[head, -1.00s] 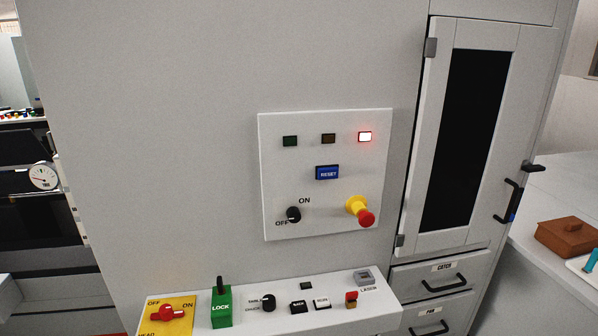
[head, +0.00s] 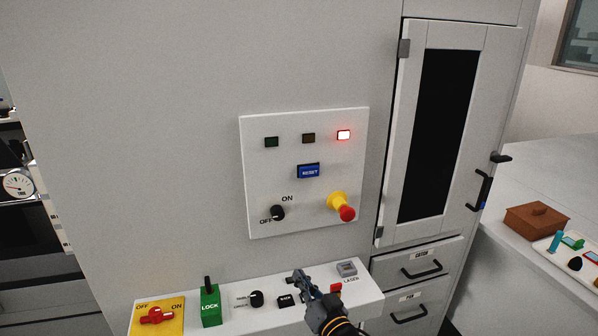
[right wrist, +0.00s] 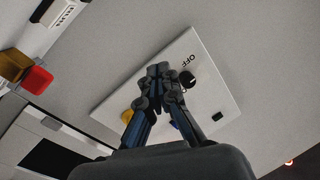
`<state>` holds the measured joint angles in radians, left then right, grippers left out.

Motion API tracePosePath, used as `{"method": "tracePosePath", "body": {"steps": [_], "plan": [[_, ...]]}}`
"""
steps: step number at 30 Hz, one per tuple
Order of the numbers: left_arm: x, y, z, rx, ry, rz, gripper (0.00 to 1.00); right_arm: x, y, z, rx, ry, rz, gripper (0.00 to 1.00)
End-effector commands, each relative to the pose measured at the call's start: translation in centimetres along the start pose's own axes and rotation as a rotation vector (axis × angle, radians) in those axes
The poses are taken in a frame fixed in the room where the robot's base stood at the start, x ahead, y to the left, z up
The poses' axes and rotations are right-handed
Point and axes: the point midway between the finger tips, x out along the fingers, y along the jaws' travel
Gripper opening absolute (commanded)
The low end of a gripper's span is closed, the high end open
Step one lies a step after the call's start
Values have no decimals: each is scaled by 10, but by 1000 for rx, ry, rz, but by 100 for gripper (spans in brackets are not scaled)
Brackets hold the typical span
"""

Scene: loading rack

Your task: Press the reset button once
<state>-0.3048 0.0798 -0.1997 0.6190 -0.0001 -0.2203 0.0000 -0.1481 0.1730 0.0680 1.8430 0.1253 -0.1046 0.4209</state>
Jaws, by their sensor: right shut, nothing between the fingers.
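The blue reset button (head: 308,171) sits in the middle of a white wall panel (head: 262,190) in the head view. My right gripper (head: 300,276) is shut and empty. In the head view it shows in front of the lower ledge, below the panel and apart from the button. In the right wrist view the shut fingers (right wrist: 158,72) point towards the panel (right wrist: 205,55), which appears tilted. A small bit of blue, probably the reset button (right wrist: 174,125), shows beside the fingers and is mostly hidden. My left gripper is not in view.
The panel also carries a black ON/OFF knob (head: 278,213), a yellow and red stop knob (head: 341,206) and a lit red lamp (head: 344,135). Below, a ledge (head: 232,313) holds a green LOCK switch (head: 210,305) and other controls. A cabinet (head: 392,150) stands at right.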

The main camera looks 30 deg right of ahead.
Motion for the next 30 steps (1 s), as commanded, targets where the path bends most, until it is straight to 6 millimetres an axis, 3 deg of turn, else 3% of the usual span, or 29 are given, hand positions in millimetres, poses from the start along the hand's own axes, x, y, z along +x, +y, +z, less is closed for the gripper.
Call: {"method": "tracePosePath", "body": {"steps": [1, 6, 12, 18, 30], "plan": [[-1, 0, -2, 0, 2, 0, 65, 7, -2, -25, 23, 79, -21, 0], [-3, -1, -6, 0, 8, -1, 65, 15, -6, -108, 111, 349, -112, 0], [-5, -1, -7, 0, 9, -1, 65, 6, -10, -181, 187, 596, -217, 0], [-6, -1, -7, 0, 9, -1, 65, -4, -11, -213, 217, 711, -273, 0], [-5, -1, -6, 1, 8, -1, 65, -5, -11, -216, 220, 724, -281, 0]]}}
